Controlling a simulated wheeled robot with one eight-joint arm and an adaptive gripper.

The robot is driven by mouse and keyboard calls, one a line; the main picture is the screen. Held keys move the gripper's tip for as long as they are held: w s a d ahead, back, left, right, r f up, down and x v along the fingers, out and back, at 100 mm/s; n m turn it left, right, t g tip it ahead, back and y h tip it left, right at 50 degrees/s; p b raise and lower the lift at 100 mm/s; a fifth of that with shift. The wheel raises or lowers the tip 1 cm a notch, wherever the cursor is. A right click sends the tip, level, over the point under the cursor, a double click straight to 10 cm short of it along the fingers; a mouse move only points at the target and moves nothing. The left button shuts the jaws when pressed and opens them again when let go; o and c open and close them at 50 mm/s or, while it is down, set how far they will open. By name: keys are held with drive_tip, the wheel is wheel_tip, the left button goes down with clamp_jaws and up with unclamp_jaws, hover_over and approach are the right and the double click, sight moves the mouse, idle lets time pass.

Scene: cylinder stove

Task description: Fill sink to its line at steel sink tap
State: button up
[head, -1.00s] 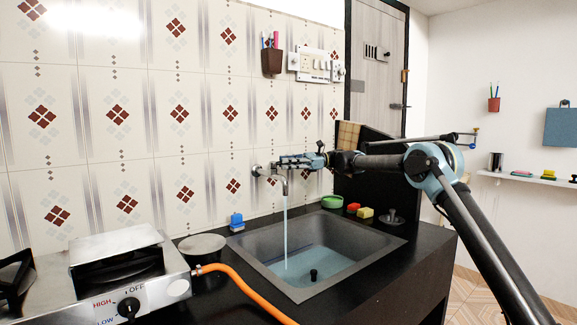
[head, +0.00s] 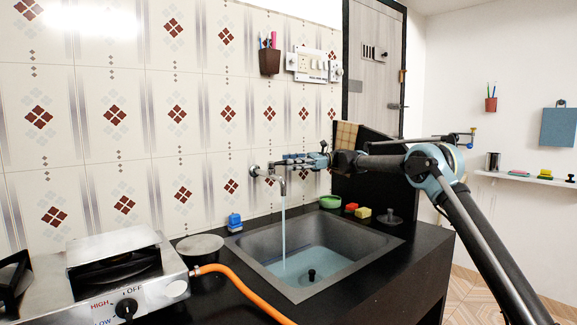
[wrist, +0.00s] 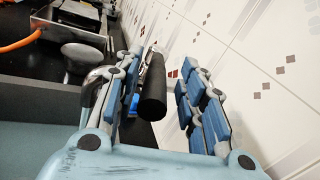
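The steel sink (head: 262,262) is set in the black counter and holds pale blue water (head: 325,258). A thin stream (head: 284,230) runs from the wall tap (head: 282,183) into it. A black knob (head: 311,274) stands out of the water. I cannot make out a fill line. My gripper (head: 288,161) is at the tap; in the wrist view its two blue-padded fingers (wrist: 165,95) are spread apart. A dark cylinder (wrist: 153,88), apparently the tap's handle, lies between them, nearer the left finger, with a gap to the right finger.
A steel stove (head: 130,275) with an orange hose (head: 240,285) is left of the sink. A round grey lid (head: 200,246) and a blue item (head: 235,222) stand by the sink's left edge. A green bowl (head: 330,202) and red and yellow sponges (head: 363,212) are behind its right side.

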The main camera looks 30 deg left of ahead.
drive_tip(key=v, duration=1)
